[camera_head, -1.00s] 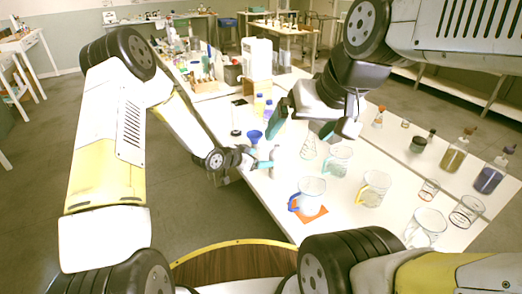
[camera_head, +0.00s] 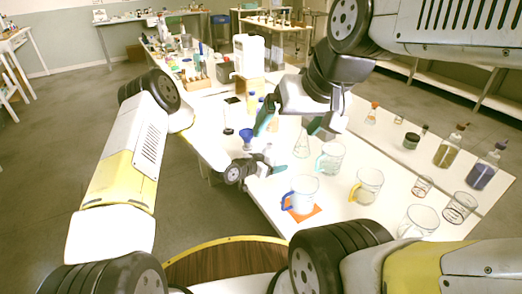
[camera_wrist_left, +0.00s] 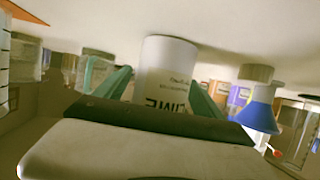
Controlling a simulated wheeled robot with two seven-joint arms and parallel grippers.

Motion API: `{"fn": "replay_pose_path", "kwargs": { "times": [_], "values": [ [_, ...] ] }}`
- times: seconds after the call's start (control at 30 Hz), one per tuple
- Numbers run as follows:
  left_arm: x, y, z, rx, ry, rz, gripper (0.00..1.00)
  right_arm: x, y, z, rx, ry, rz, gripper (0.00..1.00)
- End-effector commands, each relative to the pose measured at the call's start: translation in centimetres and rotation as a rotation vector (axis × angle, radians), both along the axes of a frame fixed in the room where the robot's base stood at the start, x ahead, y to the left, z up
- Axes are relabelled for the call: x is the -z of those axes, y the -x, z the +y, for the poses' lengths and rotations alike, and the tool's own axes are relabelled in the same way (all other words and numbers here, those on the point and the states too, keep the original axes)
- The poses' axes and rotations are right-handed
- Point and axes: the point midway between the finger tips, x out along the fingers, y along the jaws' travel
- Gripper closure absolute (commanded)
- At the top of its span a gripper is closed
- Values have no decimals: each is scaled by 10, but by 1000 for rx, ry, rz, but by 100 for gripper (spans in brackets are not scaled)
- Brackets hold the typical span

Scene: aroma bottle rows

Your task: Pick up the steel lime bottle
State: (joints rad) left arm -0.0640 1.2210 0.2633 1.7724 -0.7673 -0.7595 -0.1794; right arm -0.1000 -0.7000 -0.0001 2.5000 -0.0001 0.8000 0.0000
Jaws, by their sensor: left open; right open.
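The lime bottle (camera_wrist_left: 168,62) is a pale cylinder with dark lettering that reads upside down in the left wrist view. It stands between the two teal fingers of my left gripper (camera_wrist_left: 155,88), with space visible beside it. In the head view my left gripper (camera_head: 266,170) is low over the near-left table edge. The bottle (camera_head: 268,152) is mostly hidden there behind the gripper. My right gripper (camera_head: 294,124) is open and empty, higher and farther over the table.
A blue funnel-shaped piece (camera_head: 246,136) stands left of the bottle, and also shows in the left wrist view (camera_wrist_left: 258,112). A handled beaker (camera_head: 302,190) on an orange square (camera_head: 304,215) and another beaker (camera_head: 331,157) are to the right. Other glassware fills the table's right side.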

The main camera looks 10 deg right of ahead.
Motion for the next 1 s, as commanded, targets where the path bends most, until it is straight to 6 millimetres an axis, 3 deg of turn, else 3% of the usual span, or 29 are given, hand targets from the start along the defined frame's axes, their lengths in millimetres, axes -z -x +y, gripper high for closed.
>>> {"fn": "replay_pose_path", "kwargs": {
  "times": [0.23, 0.27, 0.63, 0.87, 1.0],
  "values": [
    [1, -1, -2, 0, 0, 0, 21, 0, 0, 0, 0, 0, 0, 2],
    [1, -1, -2, 0, 0, 0, 25, 0, 0, 0, 0, 0, 0, 2],
    [1, -1, -2, 0, 0, 0, 98, 0, 0, 0, 0, 0, 0, 2],
    [0, -1, -2, 0, 0, -1, 100, 0, 0, 0, 0, 0, 0, 2],
    [-11, -2, -2, 0, 1, -4, 100, 0, 0, 0, 0, 0, 0, 2]
  ]
}}
